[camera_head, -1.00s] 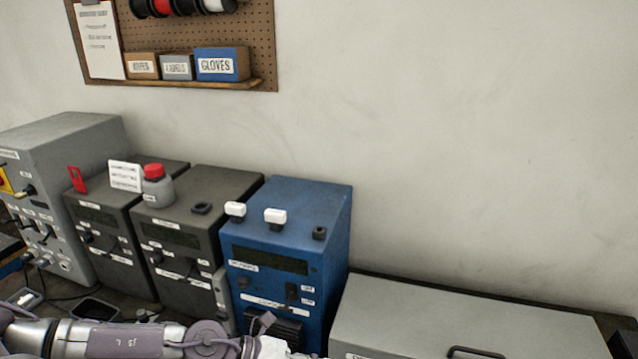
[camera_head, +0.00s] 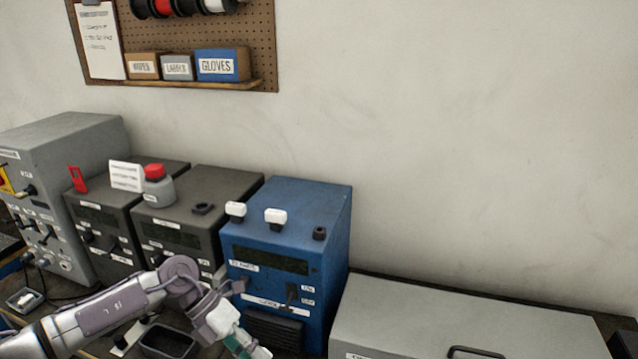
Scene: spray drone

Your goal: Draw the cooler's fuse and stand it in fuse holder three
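A blue cabinet (camera_head: 335,215) stands mid-bench. On its top are two white-capped pieces that look like fuses, a left one (camera_head: 236,209) and a right one (camera_head: 275,217). An empty-looking black holder (camera_head: 319,233) sits at the cabinet's right top corner. Another black holder (camera_head: 202,209), with no white cap, is on the dark unit to the left. The small labels are too blurred to tell which is the cooler or holder three. My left gripper (camera_head: 247,345) is low in front of the blue cabinet, well below its top; its fingers are partly cut off by the frame. My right gripper is not in view.
Two dark units (camera_head: 215,180) and a grey cabinet (camera_head: 70,135) stand left of the blue one. A grey bottle with a red cap (camera_head: 158,186) and a white card (camera_head: 126,176) are on top. A grey case (camera_head: 470,320) fills the right. A black tray (camera_head: 168,343) lies near my arm.

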